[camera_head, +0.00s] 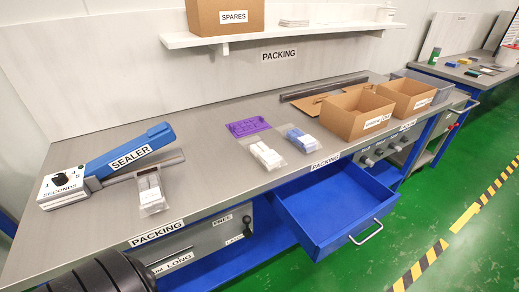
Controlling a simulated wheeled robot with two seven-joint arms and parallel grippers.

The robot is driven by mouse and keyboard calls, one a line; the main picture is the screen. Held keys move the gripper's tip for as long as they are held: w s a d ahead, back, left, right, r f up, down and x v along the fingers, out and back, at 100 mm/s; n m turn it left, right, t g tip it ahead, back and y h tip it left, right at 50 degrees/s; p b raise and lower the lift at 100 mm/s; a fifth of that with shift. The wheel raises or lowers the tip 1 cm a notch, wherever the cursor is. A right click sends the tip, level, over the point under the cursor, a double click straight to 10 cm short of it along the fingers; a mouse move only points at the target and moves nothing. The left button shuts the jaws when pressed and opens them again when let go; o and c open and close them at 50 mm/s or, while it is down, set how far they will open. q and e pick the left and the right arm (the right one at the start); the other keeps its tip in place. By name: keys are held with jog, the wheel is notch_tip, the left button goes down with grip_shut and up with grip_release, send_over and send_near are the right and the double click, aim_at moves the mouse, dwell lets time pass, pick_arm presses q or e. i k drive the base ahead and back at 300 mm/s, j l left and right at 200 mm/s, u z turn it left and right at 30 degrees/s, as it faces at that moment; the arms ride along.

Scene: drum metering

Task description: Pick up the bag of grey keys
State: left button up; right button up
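A clear bag (151,194) with grey and whitish pieces lies on the bench beside the sealer, near the front edge. It is the only bag with visibly grey contents; the pieces are too small to make out as keys. A second clear bag (265,156) holds white pieces and lies further right. A third bag (301,139) holds blue and white pieces and lies just right of that one. Neither of my grippers is in view. A dark ribbed part shows at the bottom left, and I cannot tell a gripper in it.
The blue sealer (128,150) stands left on the packing bench (215,180). Cardboard boxes (357,112) stand right. A blue drawer (335,208) juts open below the bench front. Bare bench lies between the grey bag and the white one.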

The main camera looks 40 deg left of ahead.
aim_at(151, 196)
jog(key=u, duration=2.15)
jog(key=k+j+z, duration=0.1)
jog(key=z, duration=0.3)
jog(key=k+z, duration=0.5)
jog(key=z, duration=0.3)
